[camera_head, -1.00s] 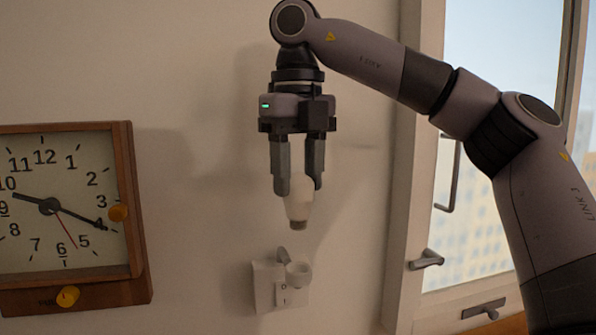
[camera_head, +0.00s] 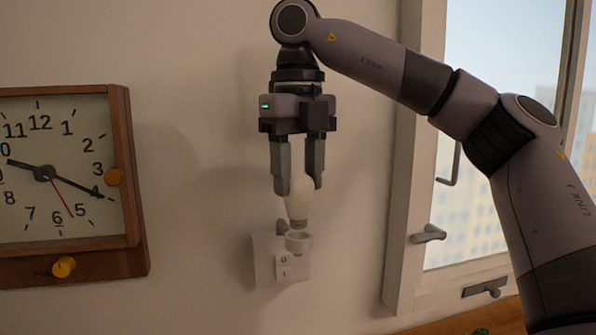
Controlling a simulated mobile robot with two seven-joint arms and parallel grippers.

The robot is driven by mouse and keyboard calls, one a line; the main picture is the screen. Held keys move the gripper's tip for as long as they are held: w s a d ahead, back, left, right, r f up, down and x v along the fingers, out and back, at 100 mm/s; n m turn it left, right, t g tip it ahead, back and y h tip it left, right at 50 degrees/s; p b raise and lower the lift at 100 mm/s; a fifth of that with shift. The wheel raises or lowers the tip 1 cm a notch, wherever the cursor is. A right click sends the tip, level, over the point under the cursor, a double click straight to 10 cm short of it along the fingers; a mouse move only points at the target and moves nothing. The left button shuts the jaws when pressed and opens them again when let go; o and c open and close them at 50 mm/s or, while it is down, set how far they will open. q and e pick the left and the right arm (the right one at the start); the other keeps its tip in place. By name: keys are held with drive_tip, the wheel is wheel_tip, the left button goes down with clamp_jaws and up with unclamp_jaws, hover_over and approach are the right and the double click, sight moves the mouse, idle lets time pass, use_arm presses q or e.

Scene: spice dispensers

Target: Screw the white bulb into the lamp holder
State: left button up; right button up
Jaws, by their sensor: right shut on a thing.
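The white bulb (camera_head: 300,200) hangs upright, base down, in my right gripper (camera_head: 299,184). The gripper points straight down and is shut on the bulb's upper part. The lamp holder (camera_head: 298,242) is a small white cup on a white wall plate (camera_head: 263,262) with a switch marked 0 and 1. The bulb's base is directly above the holder's cup, at or very close to its rim; I cannot tell whether it touches or has entered. My left gripper is not in view.
A wooden wall clock (camera_head: 128,185) with yellow knobs hangs at the left. A window with a frame (camera_head: 405,215) and a handle (camera_head: 429,233) is at the right. A wooden surface (camera_head: 490,315) shows at the bottom right. The wall between clock and holder is bare.

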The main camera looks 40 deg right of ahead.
drive_tip(key=shift+f+b, duration=0.85)
drive_tip(key=shift+f, duration=0.35)
drive_tip(key=o, duration=0.5)
drive_tip(key=shift+c, duration=0.2)
drive_tip(key=c, duration=0.5)
